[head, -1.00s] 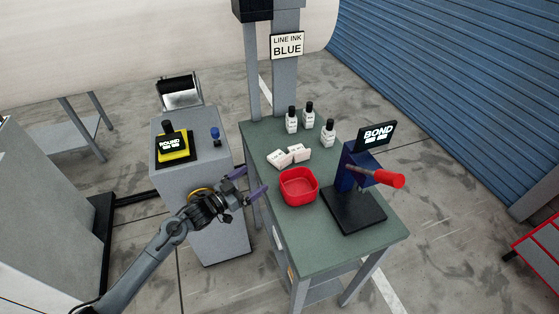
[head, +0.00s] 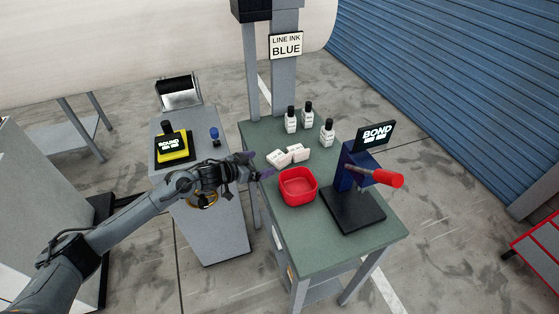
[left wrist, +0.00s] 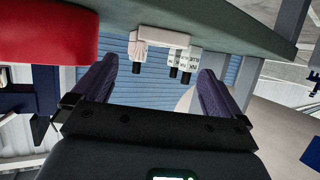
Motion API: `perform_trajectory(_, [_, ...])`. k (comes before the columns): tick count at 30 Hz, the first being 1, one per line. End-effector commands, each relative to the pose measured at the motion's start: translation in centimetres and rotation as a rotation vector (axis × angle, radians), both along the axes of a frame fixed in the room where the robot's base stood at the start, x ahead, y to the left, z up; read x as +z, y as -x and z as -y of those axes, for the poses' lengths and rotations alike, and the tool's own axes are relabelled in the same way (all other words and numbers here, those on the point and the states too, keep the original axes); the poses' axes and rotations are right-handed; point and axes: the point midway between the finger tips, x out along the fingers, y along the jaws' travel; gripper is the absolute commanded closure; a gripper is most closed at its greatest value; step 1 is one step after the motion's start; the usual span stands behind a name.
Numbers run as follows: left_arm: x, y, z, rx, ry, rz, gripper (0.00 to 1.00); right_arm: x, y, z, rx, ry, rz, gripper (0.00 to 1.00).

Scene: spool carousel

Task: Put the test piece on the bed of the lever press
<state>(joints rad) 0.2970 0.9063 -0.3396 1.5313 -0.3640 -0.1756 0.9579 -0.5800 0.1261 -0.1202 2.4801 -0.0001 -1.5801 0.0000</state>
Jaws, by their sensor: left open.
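The lever press (head: 352,180) is dark blue with a red-tipped lever and a BOND display; its flat black bed (head: 353,213) looks bare. White piece shapes also show in the left wrist view (left wrist: 165,38). My left gripper (head: 257,166) is open and empty at the table's left edge, just left of the white pieces. In the left wrist view its purple fingers (left wrist: 158,70) are spread apart. My right gripper is out of view.
Several white bottles (head: 309,116) with black caps stand at the back of the green table (head: 315,248). A grey cabinet (head: 225,235) with a yellow ROUND device (head: 172,150) is at left.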

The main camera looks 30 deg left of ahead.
Motion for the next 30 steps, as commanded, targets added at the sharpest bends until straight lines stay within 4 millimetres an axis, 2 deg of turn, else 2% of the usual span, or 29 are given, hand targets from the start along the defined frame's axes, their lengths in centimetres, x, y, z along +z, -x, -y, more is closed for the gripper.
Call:
perform_trajectory(6, [-1.0,-2.2,0.6,0.001,0.002,0.001,0.00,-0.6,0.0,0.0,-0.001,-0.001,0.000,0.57])
perform_trajectory(14, [-1.4,-3.2,0.8,-0.001,0.001,0.003,0.00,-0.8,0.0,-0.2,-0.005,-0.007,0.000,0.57])
perform_trajectory(24, [-3.0,-6.6,1.3,-0.001,0.002,0.003,0.00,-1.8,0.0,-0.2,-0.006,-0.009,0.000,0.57])
perform_trajectory(30, [-3.3,-7.4,1.5,-0.002,0.000,0.002,0.00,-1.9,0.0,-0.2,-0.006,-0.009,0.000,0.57])
